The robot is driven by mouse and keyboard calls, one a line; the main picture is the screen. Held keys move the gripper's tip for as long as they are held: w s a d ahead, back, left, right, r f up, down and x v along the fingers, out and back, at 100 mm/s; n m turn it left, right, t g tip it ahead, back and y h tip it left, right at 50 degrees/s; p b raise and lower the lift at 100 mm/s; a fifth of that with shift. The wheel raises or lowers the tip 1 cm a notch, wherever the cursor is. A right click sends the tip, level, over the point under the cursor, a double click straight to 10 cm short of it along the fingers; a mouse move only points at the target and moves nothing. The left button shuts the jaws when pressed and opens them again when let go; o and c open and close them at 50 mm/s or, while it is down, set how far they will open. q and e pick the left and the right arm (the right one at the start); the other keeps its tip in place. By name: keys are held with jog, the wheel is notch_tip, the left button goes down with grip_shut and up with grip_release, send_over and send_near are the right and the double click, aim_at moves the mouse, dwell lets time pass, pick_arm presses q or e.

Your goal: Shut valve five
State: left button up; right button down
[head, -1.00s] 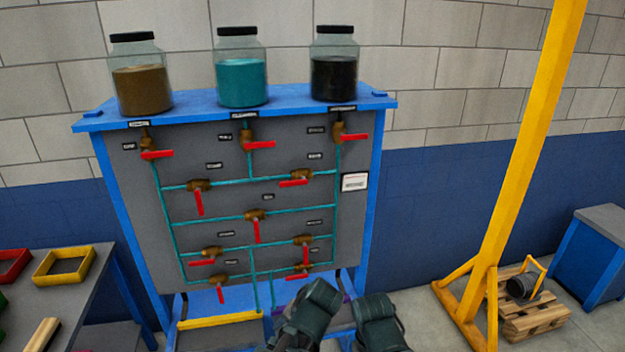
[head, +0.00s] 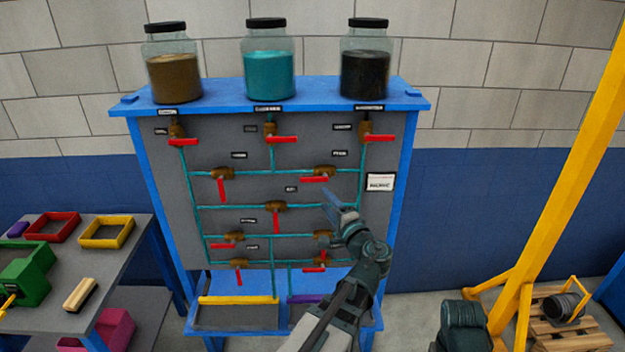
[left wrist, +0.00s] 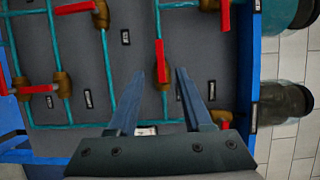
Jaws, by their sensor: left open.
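The valve panel (head: 300,225) carries several brass valves with red handles on teal pipes; its small labels are too blurred to read, so I cannot tell which valve is five. My left gripper (head: 337,203) is open before the panel's right half, just below the second-row right valve (head: 323,172). That valve's red handle (head: 313,180) points left, along its pipe. In the left wrist view the open fingers (left wrist: 160,73) straddle the line of a valve (left wrist: 162,79) and its red handle (left wrist: 160,50); contact does not show. My right gripper's jaws are not visible.
Brown (head: 175,78), teal (head: 269,75) and black (head: 365,73) jars stand on the panel's top shelf. A side table (head: 50,318) with trays is at left. A yellow post (head: 560,200) and a pallet (head: 570,320) are at right. Other handles stick out near the fingers.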

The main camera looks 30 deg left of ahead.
aim_at(309, 181)
pick_arm(q)
jog(key=x, duration=1.2)
jog(key=shift+w+a, duration=0.2)
jog(key=shift+a, duration=0.15)
jog(key=shift+c, duration=0.3)
grip_shut()
dwell(0.5)
